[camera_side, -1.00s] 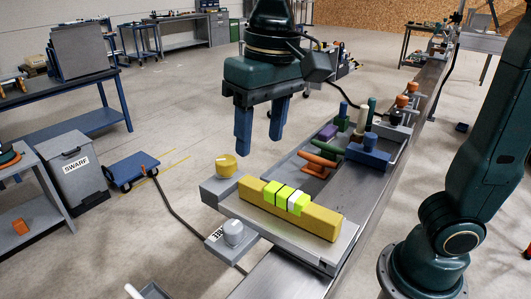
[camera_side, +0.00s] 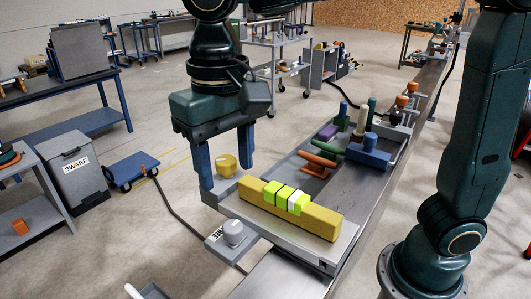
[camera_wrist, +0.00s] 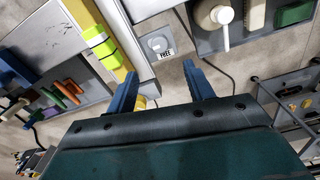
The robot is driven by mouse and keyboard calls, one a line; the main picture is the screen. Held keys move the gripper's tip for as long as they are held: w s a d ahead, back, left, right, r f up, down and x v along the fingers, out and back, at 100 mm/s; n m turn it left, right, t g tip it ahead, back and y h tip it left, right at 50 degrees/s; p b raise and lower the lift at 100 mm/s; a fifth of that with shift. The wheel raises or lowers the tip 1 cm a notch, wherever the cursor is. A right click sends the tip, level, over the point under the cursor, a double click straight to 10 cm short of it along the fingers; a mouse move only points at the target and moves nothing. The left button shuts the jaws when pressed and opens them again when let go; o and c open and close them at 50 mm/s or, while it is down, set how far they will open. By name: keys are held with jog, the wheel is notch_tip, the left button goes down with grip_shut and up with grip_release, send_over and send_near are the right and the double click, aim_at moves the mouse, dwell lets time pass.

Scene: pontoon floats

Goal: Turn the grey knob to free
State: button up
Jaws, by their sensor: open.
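The grey knob (camera_side: 234,231) is a round cap on a grey plate at the near left corner of the bench, beside a label. In the wrist view the grey knob (camera_wrist: 157,43) shows a pale line on its top, and the label (camera_wrist: 166,54) reads FREE. My gripper (camera_side: 226,183) is open and empty, fingers pointing down, behind and above the knob in the side view. In the wrist view my gripper (camera_wrist: 159,68) has its fingertips either side of the knob's line, short of it. Nothing touches the knob.
A yellow round knob (camera_side: 223,166) stands close to my fingers, partly hidden in the wrist view. A long yellow bar (camera_side: 320,219) with lime and white blocks lies right of the grey knob. Coloured parts fill the tray behind.

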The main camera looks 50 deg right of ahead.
aim_at(233, 225)
notch_tip(233, 225, down, 12)
jog(key=shift+r, duration=0.2)
dwell(0.4)
jog(key=shift+c, duration=0.4)
jog(key=c, duration=0.9)
